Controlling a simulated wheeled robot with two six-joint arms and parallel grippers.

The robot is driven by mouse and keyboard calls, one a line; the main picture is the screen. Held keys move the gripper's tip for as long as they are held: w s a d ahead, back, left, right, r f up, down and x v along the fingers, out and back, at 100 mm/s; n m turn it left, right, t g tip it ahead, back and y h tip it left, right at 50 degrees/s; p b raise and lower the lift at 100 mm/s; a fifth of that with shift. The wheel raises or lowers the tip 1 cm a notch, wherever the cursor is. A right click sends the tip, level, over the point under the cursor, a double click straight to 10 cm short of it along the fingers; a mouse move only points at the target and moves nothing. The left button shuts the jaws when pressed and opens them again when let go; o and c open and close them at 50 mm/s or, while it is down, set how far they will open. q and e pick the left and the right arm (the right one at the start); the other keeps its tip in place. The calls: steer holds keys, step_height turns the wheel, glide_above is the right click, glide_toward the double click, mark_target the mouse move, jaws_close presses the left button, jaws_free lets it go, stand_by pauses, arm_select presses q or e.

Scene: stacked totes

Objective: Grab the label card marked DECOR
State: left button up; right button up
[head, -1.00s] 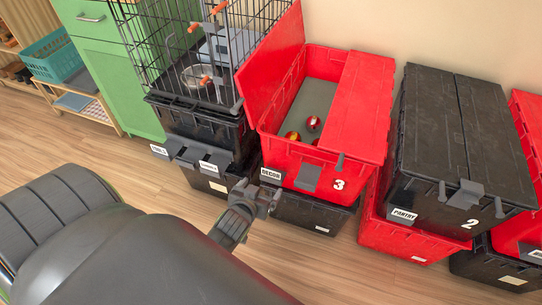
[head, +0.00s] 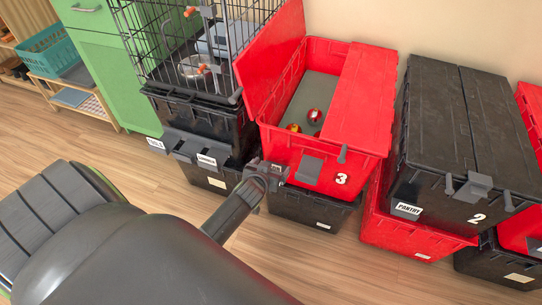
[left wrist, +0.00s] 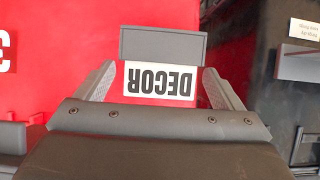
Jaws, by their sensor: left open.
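The white DECOR label card (left wrist: 160,81) shows upside down in the left wrist view, against the red wall of the open red tote (head: 335,165) marked 3. A grey tab (left wrist: 163,46) borders the card in that view. My left gripper (head: 270,174) is open at the tote's front left corner and hides the card in the head view. In the left wrist view its two fingers (left wrist: 159,76) stand on either side of the card, with nothing gripped. I cannot tell whether they touch it. My right gripper is not in view.
The red tote holds a few red balls (head: 314,116) and stands on a black tote (head: 310,210). To its left are stacked black totes (head: 205,118) under a wire cage (head: 190,40). A black tote (head: 450,150) labelled PANTRY is at right. The wooden floor in front is clear.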

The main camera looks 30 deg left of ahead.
arm_select(q)
steer(key=shift+w+f, duration=0.1)
steer(key=c, duration=1.1)
steer(key=shift+o, duration=0.2)
